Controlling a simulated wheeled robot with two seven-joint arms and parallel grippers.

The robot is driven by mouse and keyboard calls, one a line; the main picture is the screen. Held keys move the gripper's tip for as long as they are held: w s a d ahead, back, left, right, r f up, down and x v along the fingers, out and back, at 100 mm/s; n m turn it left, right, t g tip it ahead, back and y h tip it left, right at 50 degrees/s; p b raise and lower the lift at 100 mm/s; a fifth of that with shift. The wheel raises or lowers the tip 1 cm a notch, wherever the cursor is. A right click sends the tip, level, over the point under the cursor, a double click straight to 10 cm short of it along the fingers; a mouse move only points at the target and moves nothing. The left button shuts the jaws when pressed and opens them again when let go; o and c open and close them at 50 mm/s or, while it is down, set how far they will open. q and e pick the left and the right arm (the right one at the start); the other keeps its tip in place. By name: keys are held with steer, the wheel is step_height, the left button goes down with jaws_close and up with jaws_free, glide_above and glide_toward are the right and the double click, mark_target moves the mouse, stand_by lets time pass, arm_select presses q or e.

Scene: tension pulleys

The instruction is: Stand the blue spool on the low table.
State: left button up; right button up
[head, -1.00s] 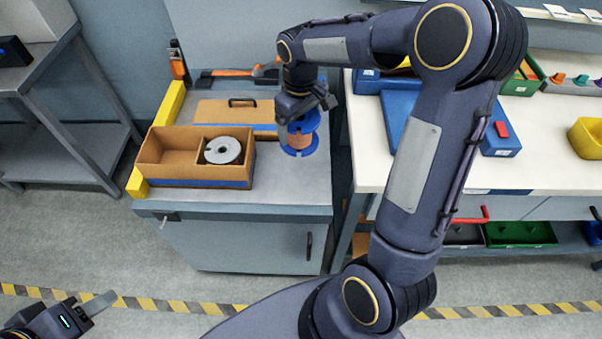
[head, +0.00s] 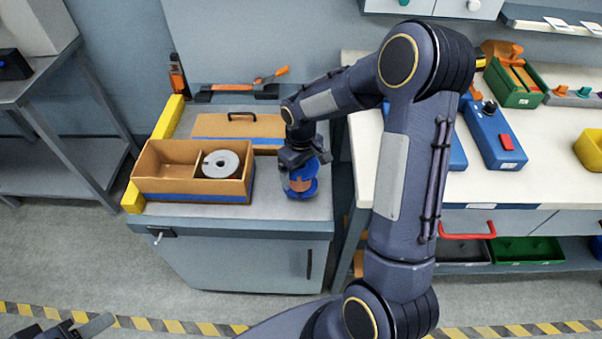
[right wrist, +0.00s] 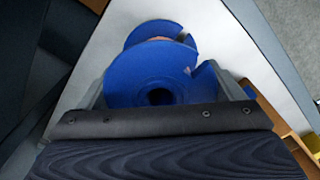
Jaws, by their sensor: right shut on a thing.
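The blue spool (head: 300,184) has blue flanges and a copper-coloured winding. It is upright, or close to it, over the right front part of the low table's grey top (head: 270,208). I cannot tell whether its lower flange touches the top. My right gripper (head: 304,165) is shut on the spool from above. In the right wrist view the spool's slotted blue flange (right wrist: 130,86) sits between the fingers (right wrist: 160,92), with the other flange partly hidden behind it. My left gripper (head: 75,330) is at the bottom left edge, cut off by the frame and away from the table.
A cardboard box (head: 166,180) on the table's left holds a grey-flanged spool (head: 221,164). A lidded brown case (head: 225,125) and an orange-handled tool (head: 240,88) lie behind. A yellow strip (head: 168,117) edges the left. A white workbench (head: 480,188) stands at right.

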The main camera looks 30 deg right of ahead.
steer(key=shift+f, duration=0.7)
steer(key=shift+f, duration=0.1)
steer(key=o, duration=1.3)
steer(key=shift+f, duration=0.1)
steer(key=shift+r, duration=0.45)
step_height(320, 180, up, 11)
steer(key=s+a+r+m+t+y, duration=0.1)
steer(key=s+a+r+t, duration=0.1)
steer(key=s, duration=0.5)
steer(key=s+a+r+m+t+y, duration=0.1)
steer(key=s+a+r+m, duration=0.1)
steer(key=s, duration=0.5)
steer(key=s+a+r+m+t+y, duration=0.1)
steer(key=s+a+r+t, duration=0.1)
steer(key=s, duration=0.6)
steer(key=shift+s+a+r+t+y+p, duration=0.1)
steer(key=shift+a+r+t+y+p, duration=0.2)
steer(key=shift+a+r+y+p, duration=0.25)
steer(key=shift+a, duration=0.1)
